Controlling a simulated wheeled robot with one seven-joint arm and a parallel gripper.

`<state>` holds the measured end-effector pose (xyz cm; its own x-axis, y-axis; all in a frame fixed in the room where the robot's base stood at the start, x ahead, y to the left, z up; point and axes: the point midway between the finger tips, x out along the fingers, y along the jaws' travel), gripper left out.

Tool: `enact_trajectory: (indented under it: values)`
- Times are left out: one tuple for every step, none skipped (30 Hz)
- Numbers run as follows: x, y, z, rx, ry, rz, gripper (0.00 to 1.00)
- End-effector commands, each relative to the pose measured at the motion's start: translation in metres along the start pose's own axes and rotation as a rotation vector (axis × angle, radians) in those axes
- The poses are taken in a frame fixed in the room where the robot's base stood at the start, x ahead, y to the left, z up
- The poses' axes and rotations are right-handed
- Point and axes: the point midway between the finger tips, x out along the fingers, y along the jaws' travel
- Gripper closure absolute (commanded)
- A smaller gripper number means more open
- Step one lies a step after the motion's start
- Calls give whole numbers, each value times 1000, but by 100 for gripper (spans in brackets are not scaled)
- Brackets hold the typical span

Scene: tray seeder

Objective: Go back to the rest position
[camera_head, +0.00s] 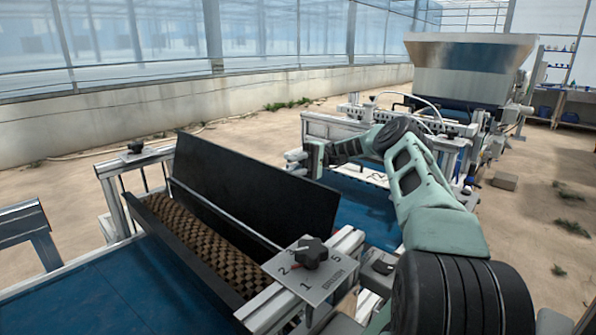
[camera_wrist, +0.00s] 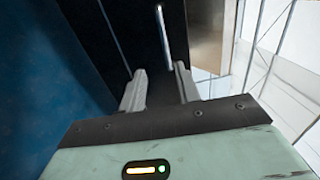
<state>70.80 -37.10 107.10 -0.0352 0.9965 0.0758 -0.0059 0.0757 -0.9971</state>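My gripper (camera_head: 297,162) is at the end of my green and black arm, in the middle of the head view. It is held in the air just behind the right end of a raised black lid (camera_head: 250,180). In the wrist view my gripper (camera_wrist: 158,84) has its two grey fingers apart with nothing visible between them. A dark panel fills the view beyond the fingertips. I cannot tell whether the fingers touch it.
Below the lid is a brown brush roller (camera_head: 205,245). A plate with a black knob (camera_head: 310,253) stands close to my arm. Blue belt (camera_head: 110,295) lies in front. A large metal hopper (camera_head: 465,65) stands at the back right. Sandy floor (camera_head: 235,130) is open behind the lid.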

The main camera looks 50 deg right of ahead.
Motion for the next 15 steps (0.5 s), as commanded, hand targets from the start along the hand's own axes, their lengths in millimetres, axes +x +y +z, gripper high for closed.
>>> enact_trajectory:
  values:
    - [-5,1,0,-2,2,-1,67]
    - [-7,1,0,-2,1,-1,67]
    - [-9,1,0,-2,2,-1,67]
    - [-10,1,0,-1,2,-1,67]
    - [-12,0,0,0,2,-1,67]
    - [-13,0,1,0,2,0,67]
    - [-13,0,1,0,2,0,67]
    - [-14,0,1,0,2,0,67]
    - [-14,0,1,0,2,0,67]
    - [-14,0,1,1,1,0,67]
    - [-14,-1,1,1,1,0,67]
    - [-14,-1,1,1,1,0,67]
    - [-14,-1,1,1,1,0,67]
    - [-14,-1,1,1,1,0,67]
    - [-14,-1,1,0,1,0,67]
